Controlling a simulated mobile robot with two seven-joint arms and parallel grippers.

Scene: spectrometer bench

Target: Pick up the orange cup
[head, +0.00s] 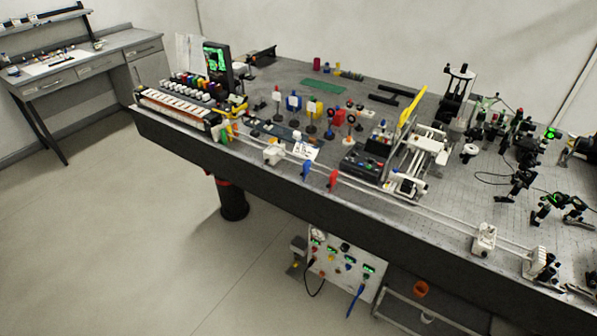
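The orange cup (421,289) is small in the head view, low at the bottom right of the picture. It is below the level of the bench top, at a low metal cart or shelf frame (405,310) under the bench's front edge. It looks upright, but it is too small to tell what exactly it rests on. A small pale thing shows just below it. Neither of my grippers is in view.
The long optical bench (280,190) crosses the view, crowded with instruments, rails and mounts. A white panel with knobs and cables (340,265) hangs or stands left of the cup. A side desk (80,65) stands at the far left. The floor (110,240) at left is clear.

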